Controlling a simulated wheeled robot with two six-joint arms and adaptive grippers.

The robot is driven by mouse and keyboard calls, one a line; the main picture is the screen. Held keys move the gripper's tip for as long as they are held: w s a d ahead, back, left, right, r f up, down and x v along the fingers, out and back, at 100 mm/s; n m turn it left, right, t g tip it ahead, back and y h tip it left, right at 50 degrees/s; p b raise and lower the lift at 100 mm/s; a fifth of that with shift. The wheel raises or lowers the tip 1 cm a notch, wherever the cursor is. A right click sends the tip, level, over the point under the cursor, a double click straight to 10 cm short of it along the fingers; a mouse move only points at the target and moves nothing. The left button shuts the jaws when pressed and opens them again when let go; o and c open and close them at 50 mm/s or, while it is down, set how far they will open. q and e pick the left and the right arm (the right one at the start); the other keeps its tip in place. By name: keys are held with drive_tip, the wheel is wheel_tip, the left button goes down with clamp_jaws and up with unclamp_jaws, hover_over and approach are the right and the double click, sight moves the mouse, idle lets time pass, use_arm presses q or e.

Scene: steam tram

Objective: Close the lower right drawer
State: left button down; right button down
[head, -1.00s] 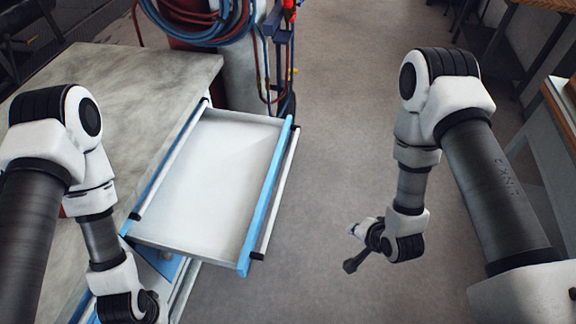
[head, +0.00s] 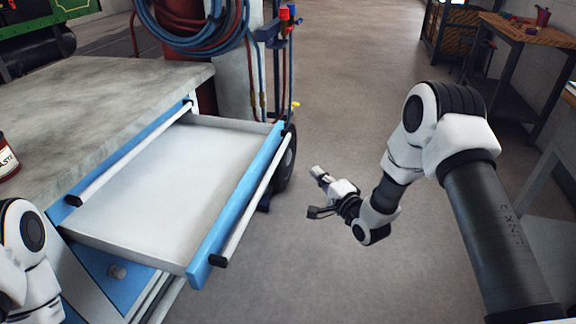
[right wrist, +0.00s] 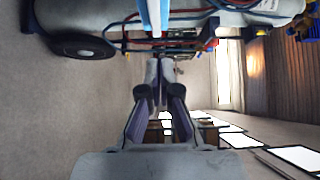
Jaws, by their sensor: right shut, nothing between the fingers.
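A drawer (head: 165,180), white inside with a blue front (head: 240,200) and a pale bar handle, stands pulled out from the grey-topped cabinet (head: 110,90). It looks empty. A closed blue-fronted drawer with a similar bar handle (head: 135,150) is above it. My right gripper (head: 318,192) is shut and empty, to the right of the open drawer's front and apart from it. It also shows in the right wrist view (right wrist: 160,92), where a blue and white strip is at the top edge. My left gripper is out of view; only part of that arm shows at lower left.
A cart with hoses (head: 205,28) and a wheel stands just behind the open drawer. A red labelled can (head: 6,160) is on the cabinet top. A wooden table (head: 530,35) is at far right. The floor between is clear.

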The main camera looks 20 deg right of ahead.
drive_tip(key=b, duration=0.1)
approach(282, 152)
drive_tip(key=w+d, duration=0.3)
drive_tip(key=w, duration=0.1)
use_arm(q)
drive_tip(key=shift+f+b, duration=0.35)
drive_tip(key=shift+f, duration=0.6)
use_arm(e)
drive_tip(key=shift+w+a+f, duration=0.1)
drive_tip(key=shift+w+a, duration=0.55)
drive_tip(key=shift+a, duration=0.3)
drive_tip(key=shift+w+a, duration=0.6)
drive_tip(key=shift+a, duration=0.35)
drive_tip(key=shift+a, duration=0.1)
